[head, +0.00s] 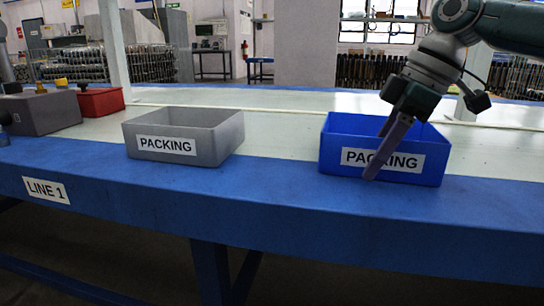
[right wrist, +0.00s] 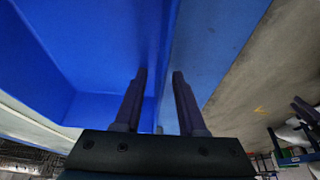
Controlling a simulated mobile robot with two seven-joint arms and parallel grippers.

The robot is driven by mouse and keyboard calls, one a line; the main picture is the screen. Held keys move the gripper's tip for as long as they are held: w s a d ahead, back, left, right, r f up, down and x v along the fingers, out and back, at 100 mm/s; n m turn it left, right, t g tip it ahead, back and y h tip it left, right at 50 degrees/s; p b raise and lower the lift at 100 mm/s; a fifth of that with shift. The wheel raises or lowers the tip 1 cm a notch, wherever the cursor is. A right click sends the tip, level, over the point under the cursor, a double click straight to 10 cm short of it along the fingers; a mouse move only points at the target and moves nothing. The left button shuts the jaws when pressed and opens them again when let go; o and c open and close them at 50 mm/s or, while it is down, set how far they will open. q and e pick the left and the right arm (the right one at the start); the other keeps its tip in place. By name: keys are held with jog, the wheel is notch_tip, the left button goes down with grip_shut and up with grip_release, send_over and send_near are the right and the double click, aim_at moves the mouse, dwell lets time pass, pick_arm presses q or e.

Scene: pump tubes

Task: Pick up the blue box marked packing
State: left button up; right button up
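The blue box marked PACKING (head: 335,145) stands upright on the table at right in the head view. Its white label is on the front wall. My right gripper (head: 372,176) points down at the box, with a dark finger in front of the label, covering part of it. In the right wrist view, the gripper (right wrist: 158,75) is open. Its fingers are apart, one over the blue box's inside (right wrist: 100,45) and the other on the outer side of its wall. I cannot tell whether either touches. My left gripper is not clearly in view.
A grey box marked PACKING (head: 215,138) stands to the left with clear table between. Farther left are a red bin (head: 100,102) and a grey control box (head: 45,113). The table's blue front edge (head: 250,205) lies close before the boxes.

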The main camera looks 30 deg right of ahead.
jog(key=shift+w+f, duration=0.1)
jog(key=shift+c, duration=0.3)
grip_shut()
dwell(1.0)
